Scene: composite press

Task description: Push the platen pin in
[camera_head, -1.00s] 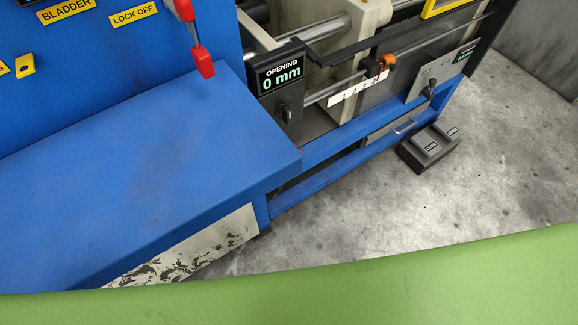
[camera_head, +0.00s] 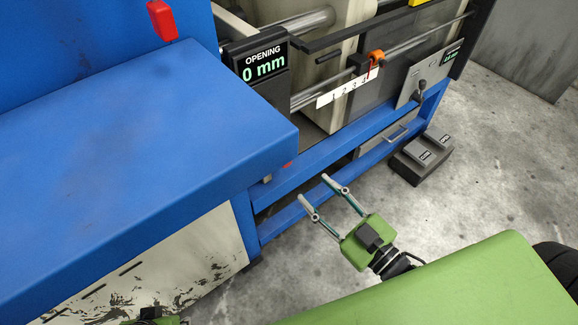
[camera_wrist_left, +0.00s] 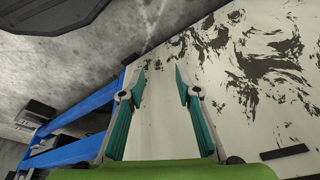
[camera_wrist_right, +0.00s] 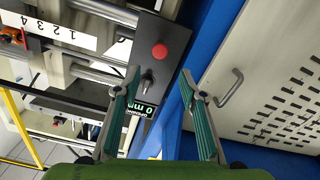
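The press (camera_head: 340,110) has pale platens behind a front rail, with an opening display (camera_head: 262,66) reading 0 mm. An orange piece (camera_head: 376,58) sits on the rail above a scale numbered 1 to 4. I cannot tell for sure which part is the platen pin. My right gripper (camera_head: 315,188) is open and empty, in front of the lower blue frame. In the right wrist view its fingers (camera_wrist_right: 160,80) stand apart, with the display, a dark knob and a red button beyond. My left gripper (camera_wrist_left: 160,75) is open and empty, facing a scuffed pale panel; the head view shows only its edge.
A blue bench-like cabinet (camera_head: 130,140) fills the left. A two-pedal foot switch (camera_head: 421,158) stands on the floor at right. A grey panel with a lever (camera_head: 424,80) is at the press's right end. Concrete floor (camera_head: 500,190) is free in front.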

